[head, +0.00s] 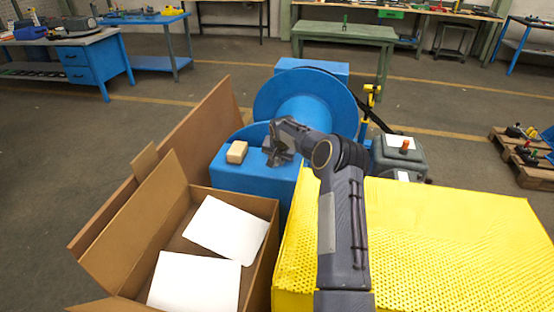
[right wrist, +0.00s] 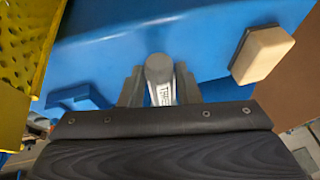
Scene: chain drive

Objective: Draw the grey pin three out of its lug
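In the head view my right gripper (head: 278,158) is over the blue housing (head: 240,176), in front of the large blue wheel (head: 275,98). There the pin and its lug are hidden by the gripper and arm. My left gripper is not in view.
A wooden block (head: 237,152) lies on the housing close left of the gripper; it also shows in the wrist view (right wrist: 262,55). An open cardboard box (head: 262,212) with white sheets stands at front left. A yellow perforated guard (head: 450,225) fills the right. A grey motor-like unit (head: 400,152) stands behind it.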

